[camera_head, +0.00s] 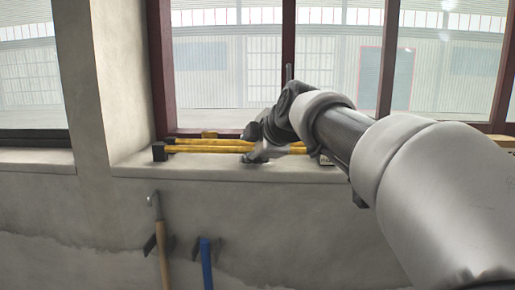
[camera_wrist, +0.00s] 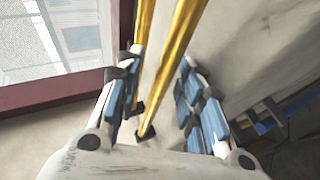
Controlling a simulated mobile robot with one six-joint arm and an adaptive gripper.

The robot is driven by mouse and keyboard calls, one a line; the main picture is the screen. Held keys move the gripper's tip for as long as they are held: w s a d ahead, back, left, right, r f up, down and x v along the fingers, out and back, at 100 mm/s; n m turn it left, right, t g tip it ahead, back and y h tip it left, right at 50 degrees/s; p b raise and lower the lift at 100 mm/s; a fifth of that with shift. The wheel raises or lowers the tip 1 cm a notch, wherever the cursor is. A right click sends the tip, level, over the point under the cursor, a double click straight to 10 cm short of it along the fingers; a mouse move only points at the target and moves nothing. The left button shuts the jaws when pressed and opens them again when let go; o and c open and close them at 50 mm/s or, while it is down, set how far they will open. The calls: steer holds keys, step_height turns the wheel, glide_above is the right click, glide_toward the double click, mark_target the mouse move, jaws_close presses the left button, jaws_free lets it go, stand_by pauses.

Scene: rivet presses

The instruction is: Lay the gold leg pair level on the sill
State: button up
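The gold leg pair (camera_head: 210,149) lies along the window sill (camera_head: 225,172) in the head view, two yellow-gold bars side by side with a black end at the left. In the wrist view the gold legs (camera_wrist: 170,70) run from the top edge down to black feet. My gripper (camera_head: 257,151) is over the sill at the pair's right part, and my arm hides what lies behind it. In the wrist view my gripper (camera_wrist: 160,60) is open, its blue-padded fingers on either side of the legs. The right finger stands clear of them; whether the left finger touches is unclear.
A hammer (camera_head: 163,240) and a blue-handled tool (camera_head: 206,262) hang on the wall below the sill. A concrete pillar (camera_head: 85,80) stands left of the window.

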steer(key=shift+f, duration=0.2)
steer(key=v, duration=1.2)
steer(key=shift+r, duration=0.15)
steer(key=s+d+f+m+g+h, duration=0.1)
steer(key=s+d+f+m, duration=0.3)
steer(key=s+f, duration=0.5)
steer(key=s+d+f+m+g+h, duration=0.2)
steer(key=s+d+f+m+g, duration=0.1)
steer(key=s+f+m, duration=0.6)
steer(key=s+d+f+m+g+h, duration=0.2)
steer(key=s+d+f+m, duration=0.4)
steer(key=s+f, duration=0.5)
step_height(320, 180, down, 4)
steer(key=shift+f+m+g, duration=0.15)
steer(key=shift+m+g, duration=0.25)
steer(key=shift+m, duration=0.2)
steer(key=shift+s, duration=0.15)
